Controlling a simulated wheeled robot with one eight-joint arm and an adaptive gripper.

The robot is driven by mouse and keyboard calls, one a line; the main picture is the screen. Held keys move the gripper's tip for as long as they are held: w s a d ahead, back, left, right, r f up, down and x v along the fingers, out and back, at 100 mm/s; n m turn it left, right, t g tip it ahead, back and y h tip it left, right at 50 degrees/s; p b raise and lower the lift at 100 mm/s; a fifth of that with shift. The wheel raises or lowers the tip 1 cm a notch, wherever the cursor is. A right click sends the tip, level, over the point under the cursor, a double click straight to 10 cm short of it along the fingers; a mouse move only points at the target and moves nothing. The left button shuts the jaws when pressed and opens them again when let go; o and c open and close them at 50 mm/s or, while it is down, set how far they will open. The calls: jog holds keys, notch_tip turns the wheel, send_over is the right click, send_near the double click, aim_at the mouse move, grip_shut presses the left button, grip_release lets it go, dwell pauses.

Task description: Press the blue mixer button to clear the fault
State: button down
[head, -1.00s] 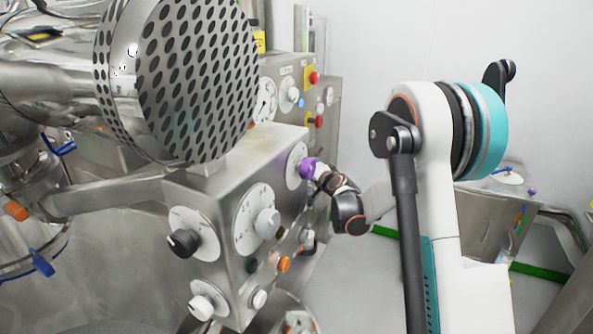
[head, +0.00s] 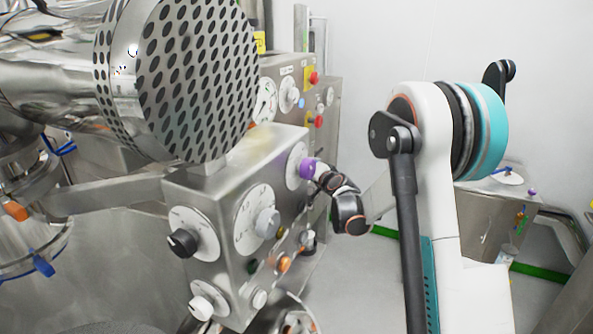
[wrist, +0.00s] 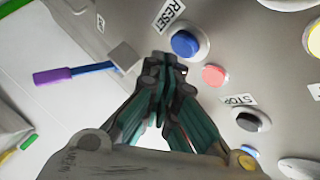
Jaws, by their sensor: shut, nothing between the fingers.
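In the wrist view a round blue button (wrist: 185,43) sits in a pale collar on a grey panel, beside a label reading RESET (wrist: 168,14). My gripper (wrist: 166,58) is shut and empty. Its fingertips appear just left of and below the blue button in the picture; I cannot tell whether they touch the panel. In the head view a small blue button (head: 301,103) shows on the rear control panel, but I cannot tell if it is the same one. My fingertips are not clearly visible there.
A pink-red button (wrist: 214,75) and a black button (wrist: 248,121) by a STOP label (wrist: 238,100) lie close to my fingers. A purple-handled lever (wrist: 52,77) is at left. In the head view, the control box with a purple knob (head: 307,168) stands near my arm.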

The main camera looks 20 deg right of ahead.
jog(key=shift+a, duration=0.1)
dwell(0.3)
jog(key=shift+w+a, duration=0.2)
jog(key=shift+w, duration=0.1)
jog(key=shift+w+a, duration=0.3)
dwell(0.8)
jog(key=shift+s+d, duration=0.1)
dwell(0.3)
jog(key=shift+s+d, duration=0.5)
jog(key=s+d, duration=0.3)
jog(key=shift+s+d+b, duration=0.25)
jog(key=shift+s+b, duration=0.05)
jog(key=shift+b, duration=0.1)
dwell(0.9)
